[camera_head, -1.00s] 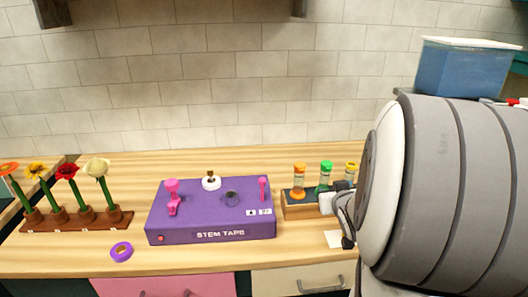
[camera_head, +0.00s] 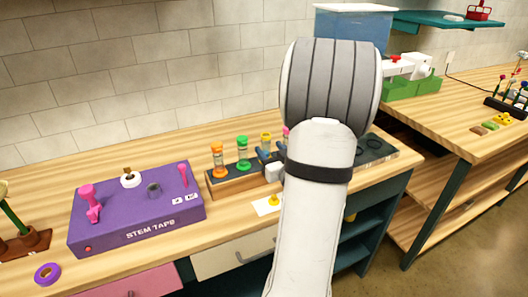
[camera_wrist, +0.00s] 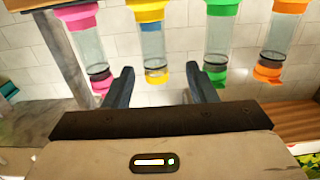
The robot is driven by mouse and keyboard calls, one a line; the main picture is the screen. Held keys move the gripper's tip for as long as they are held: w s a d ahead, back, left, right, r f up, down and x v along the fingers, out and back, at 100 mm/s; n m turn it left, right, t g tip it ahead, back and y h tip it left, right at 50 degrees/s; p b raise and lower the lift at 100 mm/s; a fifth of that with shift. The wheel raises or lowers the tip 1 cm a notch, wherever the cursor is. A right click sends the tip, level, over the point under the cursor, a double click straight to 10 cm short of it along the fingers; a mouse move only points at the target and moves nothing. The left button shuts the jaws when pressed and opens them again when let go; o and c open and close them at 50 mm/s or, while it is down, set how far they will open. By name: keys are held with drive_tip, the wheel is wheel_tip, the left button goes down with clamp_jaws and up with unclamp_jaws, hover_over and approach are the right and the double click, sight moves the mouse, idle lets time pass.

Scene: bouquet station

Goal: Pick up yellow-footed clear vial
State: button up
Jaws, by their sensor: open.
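The yellow-footed clear vial (camera_head: 266,138) stands in the wooden rack (camera_head: 232,183), right of the green vial (camera_head: 243,152); its lower part is hidden by my gripper. In the wrist view this vial (camera_wrist: 152,42) shows a clear tube between yellow ends, with something blue inside. My gripper (camera_head: 271,154) is at the rack's front. In the wrist view my gripper (camera_wrist: 158,75) is open and empty, its two dark fingers to either side of the yellow vial's line. I cannot tell how far the vial is from the fingertips.
A pink vial (camera_wrist: 90,45) and a green vial (camera_wrist: 216,40) flank the yellow one closely. An orange vial (camera_head: 218,160) is at the rack's left end. The purple stem tape box (camera_head: 150,215) stands left of the rack. A blue bin (camera_head: 350,30) is behind my arm.

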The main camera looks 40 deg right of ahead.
sight(268, 144)
drive_tip(key=x, duration=0.1)
drive_tip(key=p+x, duration=0.1)
drive_tip(key=x, duration=0.3)
drive_tip(key=shift+d, duration=0.3)
clamp_jaws()
